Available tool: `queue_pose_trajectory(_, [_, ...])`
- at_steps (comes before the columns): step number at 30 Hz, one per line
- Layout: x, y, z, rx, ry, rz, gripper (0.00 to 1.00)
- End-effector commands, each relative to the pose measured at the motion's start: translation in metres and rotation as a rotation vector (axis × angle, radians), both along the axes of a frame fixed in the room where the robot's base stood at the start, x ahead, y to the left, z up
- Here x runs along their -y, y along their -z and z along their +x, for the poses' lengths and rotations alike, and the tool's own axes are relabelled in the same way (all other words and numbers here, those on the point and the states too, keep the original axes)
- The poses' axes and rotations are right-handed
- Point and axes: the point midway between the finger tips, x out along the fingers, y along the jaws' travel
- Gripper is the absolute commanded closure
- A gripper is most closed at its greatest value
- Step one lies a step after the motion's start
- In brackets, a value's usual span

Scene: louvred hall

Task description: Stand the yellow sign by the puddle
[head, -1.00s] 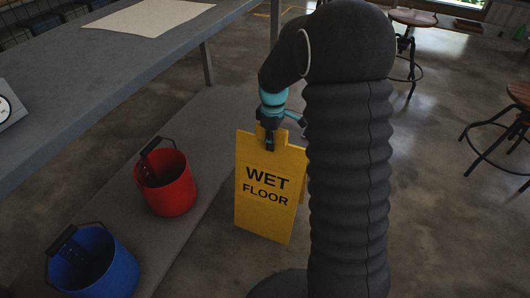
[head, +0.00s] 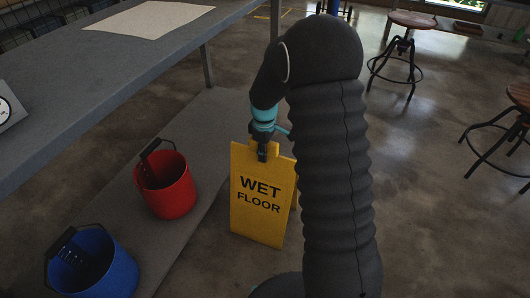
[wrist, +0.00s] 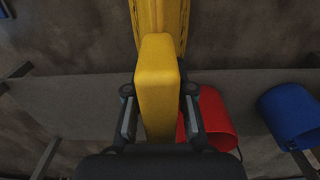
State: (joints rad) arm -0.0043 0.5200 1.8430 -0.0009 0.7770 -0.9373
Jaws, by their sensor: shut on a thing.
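The yellow sign (head: 258,215) reads "WET FLOOR" and hangs upright in my gripper (head: 262,155), left of my arm in the head view. My gripper is shut on the tab at the sign's top. In the wrist view the sign's yellow top (wrist: 157,85) lies between the two fingers of my gripper (wrist: 158,110). I cannot tell whether the sign's lower edge touches the floor. My arm hides part of the floor to the right of the sign. I see no clear puddle in either view.
A red bucket (head: 166,186) and a blue bucket (head: 92,268) stand on a low grey shelf (head: 205,125) left of the sign. A grey bench (head: 95,75) is above it. Stools (head: 412,20) stand at the right, with open concrete floor (head: 430,190) between.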

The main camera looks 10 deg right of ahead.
Motion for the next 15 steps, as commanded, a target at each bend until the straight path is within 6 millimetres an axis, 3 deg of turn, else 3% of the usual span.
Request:
queue_pose_trajectory(2, [-0.0001,0.0021,0.0004,0.001,0.0,0.0,1.0])
queue_pose_trajectory(3, [0.0,0.0018,0.0,0.0,0.0,0.0,0.67])
queue_pose_trajectory(5, [-0.0001,0.0017,-0.0001,0.0,0.0,0.0,0.52])
queue_pose_trajectory(15, [-0.0001,-0.0007,0.0,0.0,0.0,0.0,0.52])
